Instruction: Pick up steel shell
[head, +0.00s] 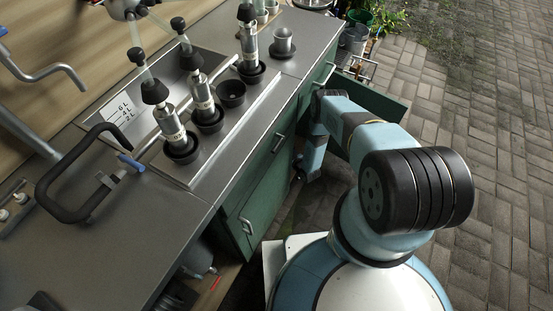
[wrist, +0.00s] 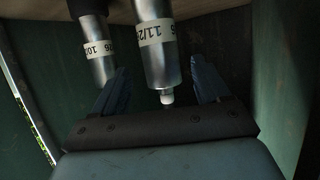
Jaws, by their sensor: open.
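In the wrist view, a steel shell (wrist: 158,62) with a white label band and a white tip stands between the two fingers of my gripper (wrist: 160,63). The fingers are open, and a gap shows on each side of the shell. A second steel shell (wrist: 97,55) with a similar label is just left of the left finger. The upper ends of both are cut off by the frame, and I cannot tell which one the task means. In the head view my arm reaches down beside the counter front, and I cannot make out the fingers there.
Dark green panels (wrist: 38,80) flank the shells in the wrist view. In the head view, several metal cylinders stand in black cups on the grey counter (head: 130,235). A green cabinet door (head: 270,165) and an open green panel (head: 375,103) are near my arm. Paving lies right.

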